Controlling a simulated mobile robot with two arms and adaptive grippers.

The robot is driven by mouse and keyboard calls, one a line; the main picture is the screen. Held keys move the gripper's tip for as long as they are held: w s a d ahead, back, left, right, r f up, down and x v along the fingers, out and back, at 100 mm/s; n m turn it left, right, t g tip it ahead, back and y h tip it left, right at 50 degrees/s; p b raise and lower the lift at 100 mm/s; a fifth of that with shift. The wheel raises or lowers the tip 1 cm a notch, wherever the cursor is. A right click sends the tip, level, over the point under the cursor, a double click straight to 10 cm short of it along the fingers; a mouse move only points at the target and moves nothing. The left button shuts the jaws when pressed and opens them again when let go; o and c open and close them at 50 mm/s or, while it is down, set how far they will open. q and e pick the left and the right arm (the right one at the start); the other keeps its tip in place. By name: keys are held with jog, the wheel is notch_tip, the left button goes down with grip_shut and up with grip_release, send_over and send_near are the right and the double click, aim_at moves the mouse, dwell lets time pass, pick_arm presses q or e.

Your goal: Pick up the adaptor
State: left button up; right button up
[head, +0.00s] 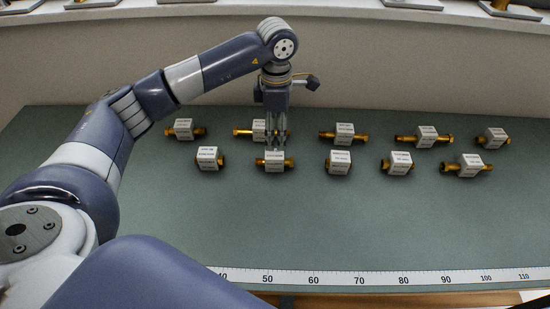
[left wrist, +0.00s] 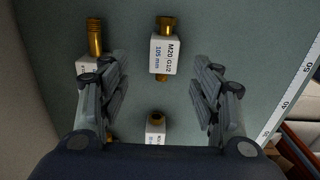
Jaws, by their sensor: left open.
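Several brass adaptors, each with a white labelled block around its middle, lie in two rows on the green bench. In the head view my left gripper (head: 277,147) points down, open and empty, over the second adaptor from the left in the front row (head: 274,162). It partly covers a back-row adaptor (head: 258,130). In the left wrist view the open fingers (left wrist: 160,100) stand apart. An adaptor labelled M20 G1/2, 105 mm (left wrist: 164,54) lies ahead between them. Another adaptor (left wrist: 155,132) is low between them. A third (left wrist: 95,38) is partly hidden by the left finger.
Other adaptors stand close by: one at front left (head: 207,159), one at back left (head: 184,129) and one to the right (head: 339,161). A ruler strip (head: 350,277) runs along the bench's front edge. The bench (head: 350,220) between is clear. A wall (head: 400,65) rises behind.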

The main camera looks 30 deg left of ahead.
aim_at(275, 154)
pick_arm(q)
notch_tip(275, 154, down, 3)
jog(key=shift+f, duration=0.1)
jog(key=shift+s+f+p, duration=0.2)
jog(key=shift+f+p, duration=0.4)
jog(key=shift+p, duration=0.15)
notch_tip(275, 154, down, 3)
jog(key=shift+s+f+p, duration=0.15)
jog(key=shift+f+p, duration=0.05)
jog(key=shift+p, duration=0.5)
jog(key=shift+f, duration=0.4)
jog(key=c, duration=1.2)
